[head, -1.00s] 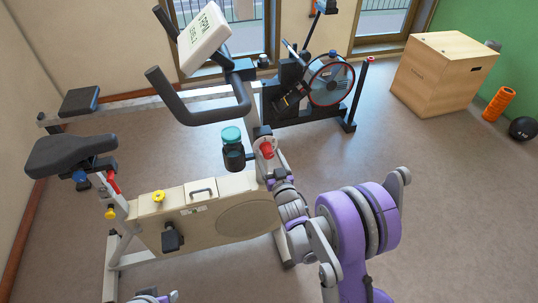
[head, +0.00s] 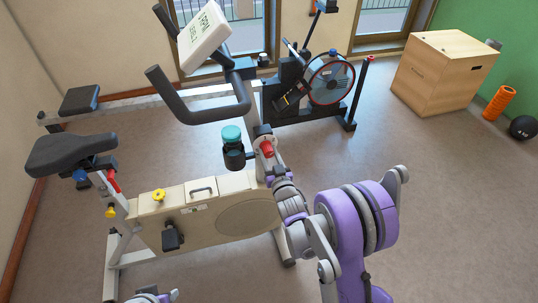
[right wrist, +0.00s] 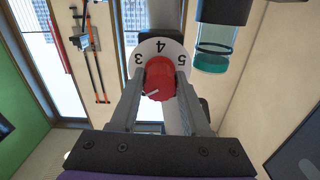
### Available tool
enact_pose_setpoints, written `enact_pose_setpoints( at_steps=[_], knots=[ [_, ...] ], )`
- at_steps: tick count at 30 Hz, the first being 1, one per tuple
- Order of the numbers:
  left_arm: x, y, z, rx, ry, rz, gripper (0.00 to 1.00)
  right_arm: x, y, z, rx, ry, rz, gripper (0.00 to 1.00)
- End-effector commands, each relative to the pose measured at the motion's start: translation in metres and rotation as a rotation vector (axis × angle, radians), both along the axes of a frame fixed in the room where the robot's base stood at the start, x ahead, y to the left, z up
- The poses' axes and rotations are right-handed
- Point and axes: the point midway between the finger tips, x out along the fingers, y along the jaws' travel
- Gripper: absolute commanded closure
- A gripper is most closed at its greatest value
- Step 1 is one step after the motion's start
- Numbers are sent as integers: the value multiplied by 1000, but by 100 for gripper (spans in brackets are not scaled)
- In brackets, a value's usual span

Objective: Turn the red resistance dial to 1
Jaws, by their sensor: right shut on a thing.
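The red resistance dial (head: 267,148) sits on the bike's sloping frame tube in the head view. In the right wrist view the red dial (right wrist: 160,78) stands before a white number plate (right wrist: 147,47), seen upside down, with 3, 4 and 5 readable. The dial's white line points to the lower left of that picture. The plate's other numbers are hidden. My right gripper (right wrist: 161,82) is shut on the dial, one finger on each side. In the head view my right wrist is just below the dial.
The handlebar (head: 205,112) and white console (head: 203,38) are above. A second machine (head: 325,82), a wooden box (head: 440,78) and an orange roller (head: 499,103) stand farther back.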

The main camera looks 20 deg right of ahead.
Motion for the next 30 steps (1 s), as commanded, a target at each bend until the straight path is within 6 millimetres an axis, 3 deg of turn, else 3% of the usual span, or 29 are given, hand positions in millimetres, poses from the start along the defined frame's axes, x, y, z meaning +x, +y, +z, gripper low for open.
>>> enact_pose_setpoints(
  at_steps=[11, 30],
  knots=[
    [-1, 0, -10, 0, 3, 0, 60, -1, -1, -2, -137, -4, 0, 100],
    [-4, 0, -37, 0, 12, 0, 60, 0, -2, -1, -717, -22, 1, 100]
  ],
)
